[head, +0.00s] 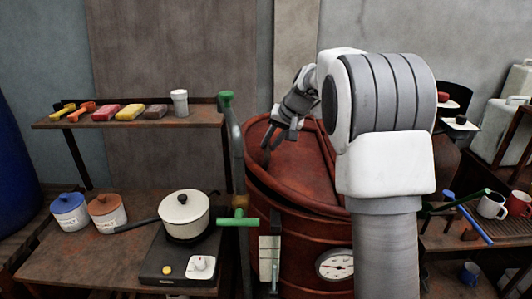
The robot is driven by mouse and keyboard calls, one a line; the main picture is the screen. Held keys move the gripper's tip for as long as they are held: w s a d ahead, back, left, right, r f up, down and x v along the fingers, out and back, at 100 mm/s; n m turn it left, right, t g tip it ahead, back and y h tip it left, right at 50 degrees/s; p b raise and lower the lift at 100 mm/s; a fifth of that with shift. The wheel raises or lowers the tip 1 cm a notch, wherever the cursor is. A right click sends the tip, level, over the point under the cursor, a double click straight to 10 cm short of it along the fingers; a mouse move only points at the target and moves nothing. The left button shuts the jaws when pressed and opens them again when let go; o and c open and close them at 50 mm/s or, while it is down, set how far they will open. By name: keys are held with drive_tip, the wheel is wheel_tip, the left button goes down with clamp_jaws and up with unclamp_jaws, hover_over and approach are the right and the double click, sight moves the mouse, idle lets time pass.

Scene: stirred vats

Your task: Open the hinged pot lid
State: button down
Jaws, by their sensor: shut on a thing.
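A large rust-red vat (300,240) stands in the middle of the head view, with a round red lid (290,172) on top. My gripper (276,133) is over the left part of the lid and shut on a dark lid handle (267,155). The fingertips are small and the exact grip is hard to see. My arm hides the right side of the lid, and no hinge is visible. A small cream pot (184,216) with its own lid stands on a hot plate at left.
A green-handled pipe (237,165) rises close to the vat's left side, with a green valve handle (238,222) lower down. A gauge (335,264) is on the vat's front. A shelf (140,120) at left and a cluttered bench (450,238) at right flank it.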

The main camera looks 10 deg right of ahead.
drive_tip(key=s+d+r+m+t+y+p, duration=0.1)
drive_tip(key=s+d+r+m+t+y, duration=0.1)
drive_tip(key=d+r+y, duration=0.6)
drive_tip(key=s+d+r+m+t+y+p, duration=0.1)
drive_tip(key=s+d+r+t+y, duration=0.2)
drive_tip(key=d, duration=0.8)
drive_tip(key=d+m+t+y+p, duration=0.1)
drive_tip(key=d+m+y, duration=0.1)
drive_tip(key=d, duration=0.7)
drive_tip(key=shift+s+f+t+y, duration=0.15)
drive_tip(key=shift+s+t+y, duration=0.25)
drive_tip(key=shift+y, duration=0.2)
drive_tip(key=shift+d, duration=0.1)
drive_tip(key=c, duration=0.8)
unclamp_jaws()
drive_tip(key=shift+w, duration=0.1)
drive_tip(key=shift+o, duration=0.2)
drive_tip(key=shift+f, duration=0.1)
drive_tip(key=shift+d, duration=0.1)
